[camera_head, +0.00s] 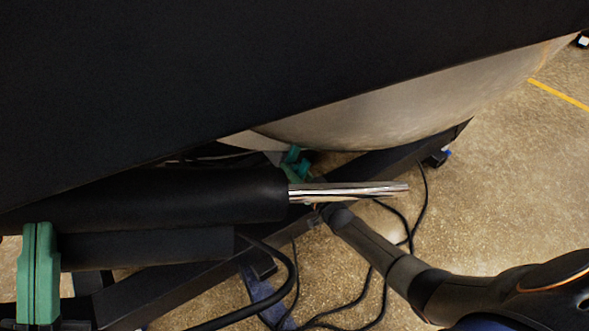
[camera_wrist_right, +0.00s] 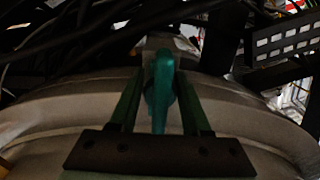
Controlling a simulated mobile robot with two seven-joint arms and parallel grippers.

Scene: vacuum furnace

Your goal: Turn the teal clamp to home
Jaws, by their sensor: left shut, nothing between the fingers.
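The teal clamp (camera_wrist_right: 160,88) stands upright in the middle of the right wrist view, in front of the grey rounded vessel. My right gripper (camera_wrist_right: 161,78) has one green finger on each side of it. A narrow gap shows between each finger and the clamp, so the gripper looks open around it. In the head view small green parts (camera_head: 297,164) show by the vessel's lower edge; I cannot tell clamp from fingers there. My left gripper (camera_head: 38,272) is at the lower left of the head view, its green fingers together and empty, far from the clamp.
A large black panel (camera_head: 200,70) fills the top of the head view and hides much of the grey vessel (camera_head: 370,115). A black cylinder with a shiny rod (camera_head: 350,191) crosses near the green parts. Black cables (camera_head: 420,205) hang over the floor. Dark cables crowd the wrist view's upper left.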

